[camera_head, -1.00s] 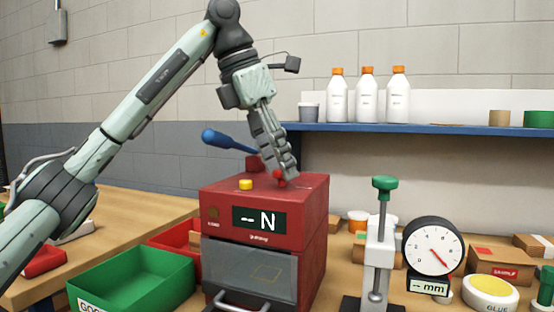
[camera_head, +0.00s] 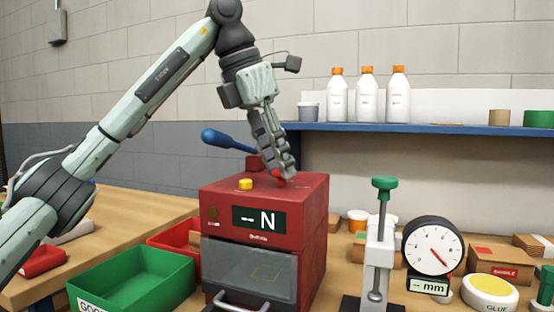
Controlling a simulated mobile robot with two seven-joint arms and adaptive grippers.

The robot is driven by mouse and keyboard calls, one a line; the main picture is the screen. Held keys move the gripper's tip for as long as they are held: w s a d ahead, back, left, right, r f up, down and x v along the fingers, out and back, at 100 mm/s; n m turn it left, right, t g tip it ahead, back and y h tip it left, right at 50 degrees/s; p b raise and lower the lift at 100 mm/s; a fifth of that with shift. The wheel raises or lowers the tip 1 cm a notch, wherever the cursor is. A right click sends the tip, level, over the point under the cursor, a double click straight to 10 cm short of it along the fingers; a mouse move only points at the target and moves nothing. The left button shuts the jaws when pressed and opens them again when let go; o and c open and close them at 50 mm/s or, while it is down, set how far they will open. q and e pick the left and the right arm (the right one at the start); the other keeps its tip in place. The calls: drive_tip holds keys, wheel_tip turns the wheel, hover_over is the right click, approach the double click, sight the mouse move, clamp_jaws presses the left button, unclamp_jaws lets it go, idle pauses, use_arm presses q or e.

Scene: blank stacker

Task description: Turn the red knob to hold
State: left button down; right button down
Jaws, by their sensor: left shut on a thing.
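A red machine (camera_head: 313,215) stands on the bench with a display (camera_head: 259,220) reading "-- N". The red knob (camera_head: 278,174) is on its top face, at the right, mostly hidden by my fingers. My left gripper (camera_head: 283,175) reaches down from above and is shut on the red knob. Which way the knob points cannot be seen. A yellow button (camera_head: 246,184) sits on the top to the left of the knob. My right gripper is not in view.
A blue-handled lever (camera_head: 226,141) rises behind the machine's top. A green bin (camera_head: 135,280) is at the left front. A green-topped stand (camera_head: 381,240) and a dial gauge (camera_head: 433,246) are to the right. A blue shelf (camera_head: 450,129) with bottles runs behind.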

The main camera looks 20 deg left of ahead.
use_arm(q)
drive_tip(key=n+t+y, duration=0.1)
drive_tip(key=n, duration=0.3)
drive_tip(key=shift+s+d, duration=0.1)
drive_tip(key=shift+d, duration=0.05)
drive_tip(key=n+y, duration=0.2)
drive_tip(key=n, duration=0.2)
drive_tip(key=shift+d+n, duration=0.15)
drive_tip(key=shift+n, duration=0.25)
drive_tip(key=n+y, duration=0.1)
drive_tip(key=n, duration=0.3)
drive_tip(key=shift+d+y, duration=0.2)
drive_tip(key=shift+y, duration=0.2)
drive_tip(key=shift+d+n+g+y, duration=0.1)
drive_tip(key=shift+n+g+y, duration=0.4)
drive_tip(key=shift+n, duration=1.4)
drive_tip(key=c, duration=1.2)
unclamp_jaws()
drive_tip(key=v, duration=1.2)
